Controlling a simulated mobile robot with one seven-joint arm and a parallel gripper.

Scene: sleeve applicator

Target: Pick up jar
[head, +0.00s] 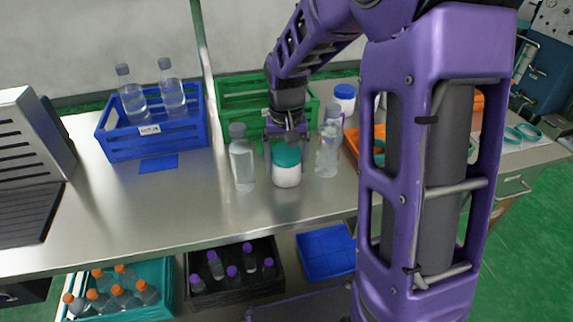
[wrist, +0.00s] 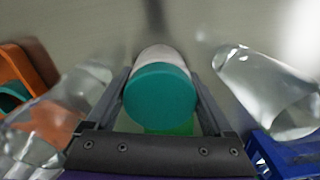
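The jar (head: 287,175) is white with a teal lid and stands upright on the steel bench. It also shows in the wrist view, lid toward the camera (wrist: 160,97). My gripper (head: 286,150) is above the jar, with one finger down on each side of the lid. In the wrist view my gripper (wrist: 160,88) has its fingers wide apart, very close to the jar's sides. It looks open; whether the fingers touch the jar is hard to see.
Clear bottles stand close on both sides, left (head: 242,160) and right (head: 327,155). A blue crate (head: 150,145) with bottles is at back left, a green crate (head: 235,105) behind, an orange tray (head: 351,142) to the right. The bench front is clear.

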